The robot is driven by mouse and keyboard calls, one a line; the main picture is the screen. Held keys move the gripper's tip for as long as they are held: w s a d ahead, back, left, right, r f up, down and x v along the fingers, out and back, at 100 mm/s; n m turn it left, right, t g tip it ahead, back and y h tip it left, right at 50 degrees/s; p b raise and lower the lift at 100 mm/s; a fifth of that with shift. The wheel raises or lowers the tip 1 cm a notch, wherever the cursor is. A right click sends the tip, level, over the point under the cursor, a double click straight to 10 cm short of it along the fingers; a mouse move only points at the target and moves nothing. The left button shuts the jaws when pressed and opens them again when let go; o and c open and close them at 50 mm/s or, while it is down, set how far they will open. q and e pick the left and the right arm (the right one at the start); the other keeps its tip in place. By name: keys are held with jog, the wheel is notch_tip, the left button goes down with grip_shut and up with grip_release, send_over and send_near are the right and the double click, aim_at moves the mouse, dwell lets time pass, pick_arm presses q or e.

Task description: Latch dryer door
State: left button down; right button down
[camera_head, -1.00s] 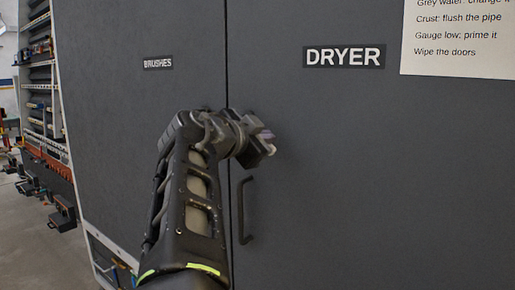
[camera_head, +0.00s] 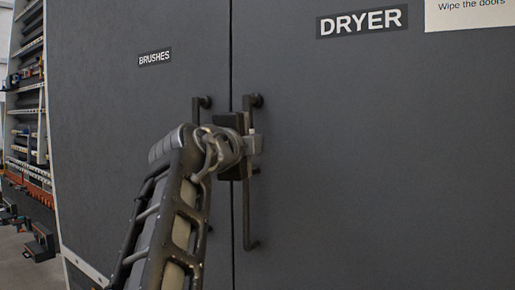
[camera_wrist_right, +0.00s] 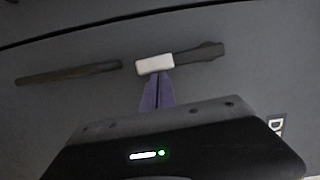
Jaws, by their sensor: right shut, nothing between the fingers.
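The dryer door (camera_head: 390,160) is a large dark grey panel right of a vertical seam in the head view. It looks roughly flush with its neighbour; whether it is latched I cannot tell. Its long black vertical handle (camera_head: 248,215) stands beside the seam. My right gripper (camera_head: 255,145) is at the handle's upper half and hides part of it. The right wrist view shows its shut fingers (camera_wrist_right: 155,64), pale-tipped, in front of the handle (camera_wrist_right: 70,74), which shows on both sides. Whether they touch it I cannot tell. My left gripper is not in view.
The brushes door (camera_head: 120,110) lies left of the seam, with its own handle (camera_head: 199,104) partly hidden by my arm. The dryer label (camera_head: 362,20) and a white note (camera_head: 470,12) are above right. Tool shelves (camera_head: 25,110) stand far left.

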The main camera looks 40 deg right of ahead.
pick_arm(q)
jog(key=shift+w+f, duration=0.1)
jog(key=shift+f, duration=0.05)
pick_arm(e)
jog(key=shift+w+a+f, duration=0.1)
jog(key=shift+w+f, duration=0.05)
jog(key=shift+w, duration=0.3)
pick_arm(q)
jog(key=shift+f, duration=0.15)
